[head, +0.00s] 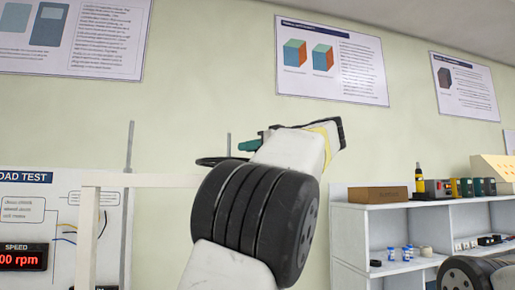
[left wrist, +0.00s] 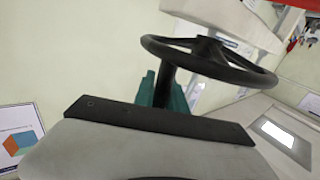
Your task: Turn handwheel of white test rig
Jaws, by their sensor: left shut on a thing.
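The black handwheel (left wrist: 200,58) of the test rig shows as a ring with a spoke in the left wrist view. In the head view only part of its rim (head: 208,161) shows, behind my arm. My left gripper (head: 247,145) has teal fingers and is at the wheel. The exact contact is partly hidden. The white test rig (head: 138,181) stands at left with its white frame. My right gripper is out of view.
A panel with a red speed display (head: 23,257) reading "00 rpm" in its visible part is at lower left. A white shelf (head: 345,235) at right holds a brown box (head: 378,195) and small items. Posters (head: 332,60) hang on the wall. My arm blocks the middle.

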